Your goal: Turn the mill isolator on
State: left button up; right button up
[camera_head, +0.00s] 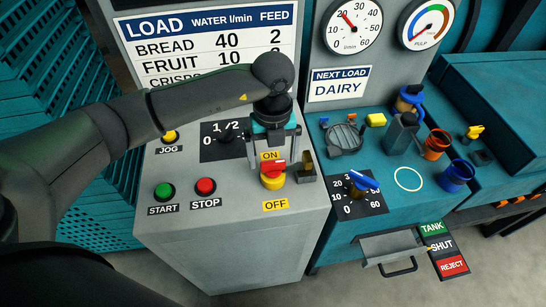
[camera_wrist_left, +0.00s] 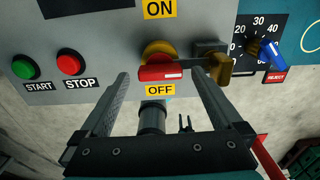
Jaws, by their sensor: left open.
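The mill isolator (camera_head: 272,180) is a red handle on a yellow round base on the grey panel. An ON label (camera_head: 270,155) is above it and an OFF label (camera_head: 275,205) below. In the left wrist view the red handle (camera_wrist_left: 163,73) lies crosswise, with a white mark near its right end. My left gripper (camera_head: 275,148) is over the isolator, fingers apart. In the left wrist view its fingertips (camera_wrist_left: 160,76) are on either side of the handle; I cannot tell whether they touch it. My right gripper is out of view.
A brass piece on a dark block (camera_wrist_left: 218,68) sits close right of the handle. Green START (camera_head: 164,191) and red STOP (camera_head: 206,187) buttons are to the left. A blue-handled dial (camera_head: 362,181) and a drawer (camera_head: 390,246) are to the right.

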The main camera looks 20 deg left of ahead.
aim_at(273, 162)
pick_arm(q)
notch_tip(273, 162, up, 14)
dwell(0.3)
dwell(0.4)
